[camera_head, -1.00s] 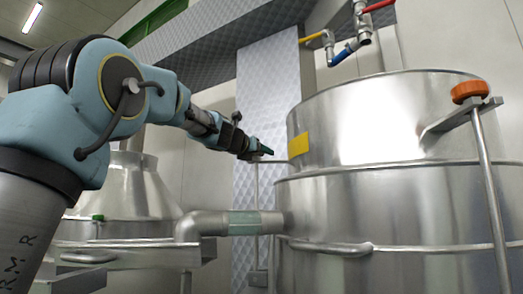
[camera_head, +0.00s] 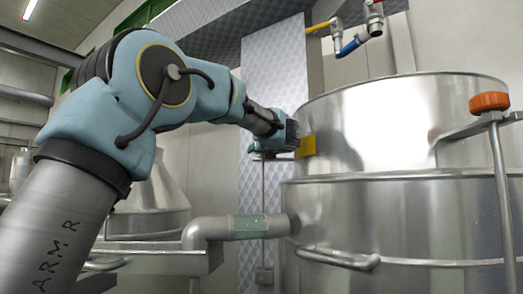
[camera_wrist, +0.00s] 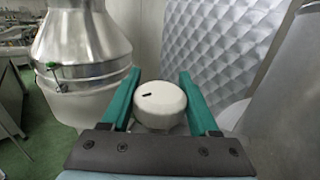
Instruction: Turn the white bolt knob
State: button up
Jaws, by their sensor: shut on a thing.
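The white bolt knob (camera_wrist: 160,105) shows in the wrist view as a round cap with a short dark mark on its top. It sits between the two green fingers of my gripper (camera_wrist: 159,73), which is shut on it. In the head view my gripper (camera_head: 275,150) is at the top of a thin vertical rod (camera_head: 262,195), left of the large steel tank (camera_head: 390,125). The knob is hidden there behind the gripper.
The tank with a yellow label (camera_head: 306,146) stands close to the right of my gripper. An orange knob (camera_head: 489,101) tops another rod at the far right. A horizontal pipe (camera_head: 240,227) runs below. A conical steel vessel (camera_wrist: 80,45) stands at left in the wrist view.

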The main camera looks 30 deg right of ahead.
jog(key=shift+f+n+y, duration=0.35)
jog(key=shift+n+y, duration=0.05)
jog(key=shift+y, duration=0.2)
jog(key=shift+a, duration=0.1)
jog(key=o, duration=1.2)
jog(key=shift+w, duration=0.1)
jog(key=shift+c, duration=0.2)
jog(key=shift+o, duration=1.1)
jog(key=shift+r, duration=0.15)
jog(key=s+b, duration=0.4)
jog(key=s, duration=0.3)
jog(key=shift+s+a, duration=0.3)
jog(key=shift+a, duration=0.1)
